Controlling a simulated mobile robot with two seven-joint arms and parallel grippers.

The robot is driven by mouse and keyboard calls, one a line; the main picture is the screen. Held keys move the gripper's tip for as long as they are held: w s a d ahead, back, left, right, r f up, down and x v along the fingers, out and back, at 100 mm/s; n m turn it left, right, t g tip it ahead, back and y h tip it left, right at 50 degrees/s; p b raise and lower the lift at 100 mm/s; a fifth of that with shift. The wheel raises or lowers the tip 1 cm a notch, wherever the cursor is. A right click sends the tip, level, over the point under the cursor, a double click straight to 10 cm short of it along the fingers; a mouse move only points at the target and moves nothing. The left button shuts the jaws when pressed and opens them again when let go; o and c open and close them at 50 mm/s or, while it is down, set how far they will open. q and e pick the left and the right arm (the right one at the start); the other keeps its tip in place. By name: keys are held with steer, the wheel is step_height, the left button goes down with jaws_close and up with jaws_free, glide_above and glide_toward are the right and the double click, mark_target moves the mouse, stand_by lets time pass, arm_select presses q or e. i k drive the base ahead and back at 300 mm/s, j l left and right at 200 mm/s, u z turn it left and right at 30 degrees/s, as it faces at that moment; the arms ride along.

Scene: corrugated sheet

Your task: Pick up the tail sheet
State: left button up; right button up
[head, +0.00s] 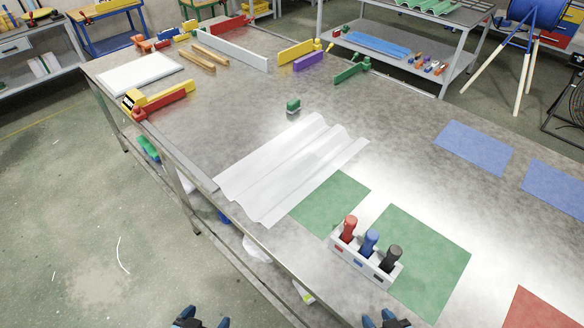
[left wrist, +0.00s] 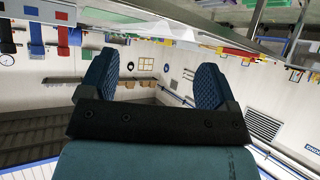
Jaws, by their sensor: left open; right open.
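A white, translucent corrugated sheet (head: 285,165) lies on the grey metal table, its near left corner close to the table's front edge. I take it to be the tail sheet. My left gripper (head: 200,321) is at the bottom of the head view, off the table's front side and well apart from the sheet. In the left wrist view its two blue fingers (left wrist: 155,68) are spread with nothing between them. My right gripper (head: 386,319) is at the bottom edge, near the table's front, open and apart from the sheet.
A holder (head: 365,262) with red, blue and black-handled tools stands right of the sheet, partly on a green mat (head: 430,250). Another green mat (head: 335,203) adjoins the sheet. Blue mats (head: 472,147) lie farther right.

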mark_target(269, 181)
steer(key=z, duration=2.95)
steer(key=u, duration=2.95)
steer(key=i+j+z, duration=0.1)
steer(key=z, duration=1.15)
steer(key=j+z, duration=0.45)
steer(key=k+j+z, duration=0.15)
steer(key=j+z, duration=0.35)
